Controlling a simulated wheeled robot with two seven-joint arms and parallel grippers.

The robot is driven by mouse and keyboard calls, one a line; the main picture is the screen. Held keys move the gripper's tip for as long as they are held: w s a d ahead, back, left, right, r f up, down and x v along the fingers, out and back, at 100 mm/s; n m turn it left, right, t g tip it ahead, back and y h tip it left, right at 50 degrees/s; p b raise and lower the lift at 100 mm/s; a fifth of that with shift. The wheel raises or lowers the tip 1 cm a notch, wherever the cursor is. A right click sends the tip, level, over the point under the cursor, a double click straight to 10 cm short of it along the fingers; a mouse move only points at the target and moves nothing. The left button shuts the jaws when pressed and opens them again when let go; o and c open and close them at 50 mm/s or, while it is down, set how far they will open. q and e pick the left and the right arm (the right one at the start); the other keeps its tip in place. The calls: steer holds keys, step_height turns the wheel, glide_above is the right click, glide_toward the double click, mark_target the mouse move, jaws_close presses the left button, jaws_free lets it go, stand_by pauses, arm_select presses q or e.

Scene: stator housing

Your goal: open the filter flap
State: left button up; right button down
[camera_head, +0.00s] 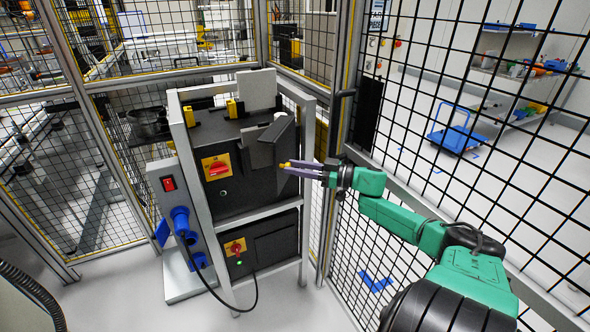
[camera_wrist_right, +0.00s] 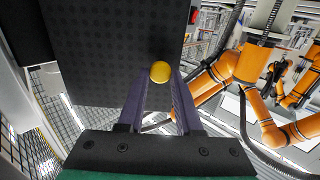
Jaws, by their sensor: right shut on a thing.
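A dark grey cabinet (camera_head: 235,185) stands in a light metal frame. A dark angled panel (camera_head: 268,143), which looks like the filter flap, juts from its upper right front; I cannot tell how far open it is. My right gripper (camera_head: 288,165) reaches in from the right, just below that panel. It is shut on a small yellow knob (camera_wrist_right: 160,71), which sits between its purple fingertips in the right wrist view. A dark textured surface (camera_wrist_right: 110,50) lies behind the knob there. Whether the knob joins the flap is not clear. My left gripper is not in view.
A red switch on a yellow plate (camera_head: 216,167) is left of the gripper. Another red switch (camera_head: 235,247) sits lower. Blue plugs (camera_head: 181,222) and a cable hang at left. Black mesh fencing (camera_head: 440,110) runs close along the right arm.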

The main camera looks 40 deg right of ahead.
steer(key=shift+f, duration=0.1)
steer(key=c, duration=0.6)
jaws_free()
steer(key=shift+w, duration=0.1)
step_height(320, 180, up, 20)
steer(key=p, duration=0.2)
